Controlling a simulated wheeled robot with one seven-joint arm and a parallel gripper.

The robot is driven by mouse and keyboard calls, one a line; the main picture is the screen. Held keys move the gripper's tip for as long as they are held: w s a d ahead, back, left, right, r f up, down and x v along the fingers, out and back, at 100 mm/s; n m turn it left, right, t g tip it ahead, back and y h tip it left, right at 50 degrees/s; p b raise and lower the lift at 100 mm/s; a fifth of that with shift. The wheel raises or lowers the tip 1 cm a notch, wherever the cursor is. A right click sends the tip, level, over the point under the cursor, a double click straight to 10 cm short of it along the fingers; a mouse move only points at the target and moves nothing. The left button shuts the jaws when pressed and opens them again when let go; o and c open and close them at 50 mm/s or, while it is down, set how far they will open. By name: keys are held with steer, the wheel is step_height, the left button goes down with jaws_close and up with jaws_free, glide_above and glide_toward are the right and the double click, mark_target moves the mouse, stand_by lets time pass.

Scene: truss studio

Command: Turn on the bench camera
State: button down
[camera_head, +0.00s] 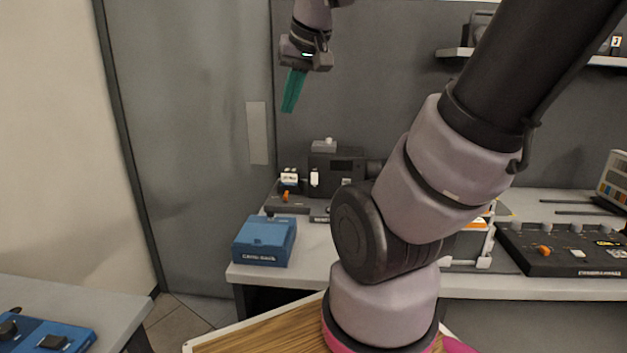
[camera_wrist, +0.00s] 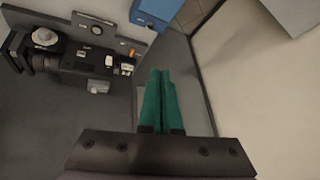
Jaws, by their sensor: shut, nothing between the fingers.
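The bench camera (camera_head: 340,172) is a black box with a lens facing right, standing on the light bench top against the dark wall. A small white switch-like part (camera_head: 314,178) and an orange piece (camera_head: 285,196) show at its left side. In the wrist view the camera (camera_wrist: 82,65) lies at the left, seen from above. My gripper (camera_head: 290,95) has green fingers, close together with nothing held, high above and to the left of the camera. In the wrist view the fingers (camera_wrist: 161,100) point away from it, to its right. My arm hides part of the lens side.
A blue box (camera_head: 264,242) sits at the bench's left front edge. A black control panel with knobs (camera_head: 565,250) lies at the right. A wall shelf (camera_head: 455,53) is at the upper right. A blue device (camera_head: 45,335) lies on another table at the lower left.

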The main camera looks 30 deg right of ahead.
mark_target(314, 178)
steer(key=w+d+f+n+g+h, duration=0.1)
steer(key=w+d+f+n, duration=0.5)
steer(key=w+d+f, duration=0.2)
steer(key=w+d+f+n+g+h, duration=0.1)
steer(key=w+d+f+n+g, duration=0.1)
steer(key=w+d+f+n, duration=0.5)
steer(key=w+d+f, duration=0.1)
steer(key=w+f, duration=0.5)
steer(key=w, duration=0.2)
steer(key=shift+d+f+n+h, duration=0.2)
steer(key=shift+d+n+h, duration=0.1)
steer(key=shift+d+h, duration=0.1)
steer(key=shift+w, duration=0.1)
steer(key=x, duration=1)
steer(key=shift+a, duration=0.15)
steer(key=shift+w+d+f, duration=0.2)
steer(key=shift+w+d, duration=0.65)
steer(key=shift+w, duration=0.05)
steer(key=shift+w+d, duration=0.3)
steer(key=shift+w, duration=0.3)
